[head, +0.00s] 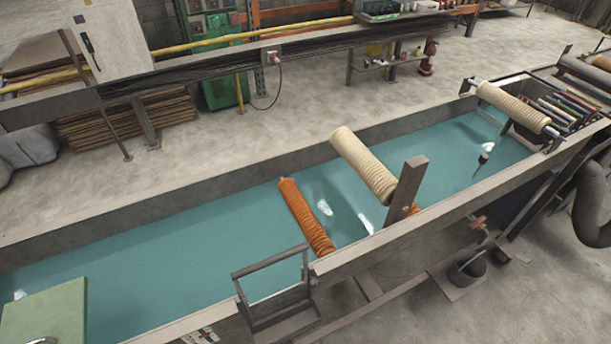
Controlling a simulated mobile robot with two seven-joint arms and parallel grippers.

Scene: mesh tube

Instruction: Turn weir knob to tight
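Neither of my grippers is in view. I cannot pick out the weir knob for certain. A small reddish fitting (478,222) sits on the near outer side of the long trough (150,210). A small dark piece (484,157) with a thin stem shows over the teal water toward the right end. Both are too small to tell whether either is a knob or how it is set.
An orange roller (306,217) and a cream roller (363,165) lie across the trough, with an upright post (406,190) beside them. Another cream roller (513,107) is at the far right. A metal frame (275,287) and black bucket (467,268) stand nearer.

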